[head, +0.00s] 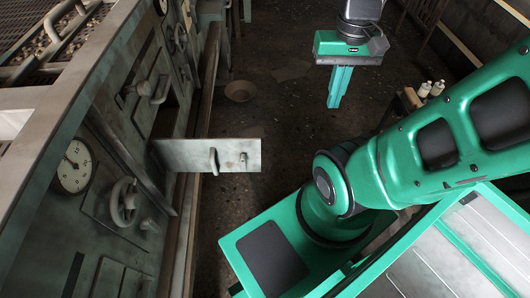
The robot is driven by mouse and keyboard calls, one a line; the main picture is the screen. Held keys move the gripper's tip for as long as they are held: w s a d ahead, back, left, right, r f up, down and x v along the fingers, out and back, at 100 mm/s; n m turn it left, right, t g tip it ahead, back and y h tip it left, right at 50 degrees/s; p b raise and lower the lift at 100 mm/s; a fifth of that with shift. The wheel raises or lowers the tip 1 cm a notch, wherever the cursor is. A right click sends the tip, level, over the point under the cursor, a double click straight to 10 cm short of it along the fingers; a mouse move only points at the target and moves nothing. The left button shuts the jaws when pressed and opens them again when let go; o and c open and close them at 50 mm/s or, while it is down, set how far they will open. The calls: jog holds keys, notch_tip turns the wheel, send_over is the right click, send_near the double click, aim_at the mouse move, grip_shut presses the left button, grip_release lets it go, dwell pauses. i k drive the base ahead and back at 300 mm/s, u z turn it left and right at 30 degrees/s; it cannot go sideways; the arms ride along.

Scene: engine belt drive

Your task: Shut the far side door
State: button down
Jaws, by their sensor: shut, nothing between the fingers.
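A pale grey side door (190,155) stands open, sticking out from the machine's side toward the right over the floor. It has a curved handle and a small knob on its visible face. I cannot tell from this view alone whether it is the far side door. My gripper (337,104) is green, points down and is shut and empty. It hangs above the floor at the upper right of the door, well apart from it.
The dark machine wall on the left carries a round gauge (74,167), a handwheel (123,202) and a closed panel with a handle (147,91). A shallow bowl (240,91) lies on the floor. Bottles (430,89) stand at right. The floor between door and gripper looks clear.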

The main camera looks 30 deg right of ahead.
aim_at(216, 156)
jog(key=z, duration=0.55)
jog(key=k, duration=2.1)
jog(key=u, duration=0.6)
jog(key=i, duration=1)
jog(key=u, duration=0.05)
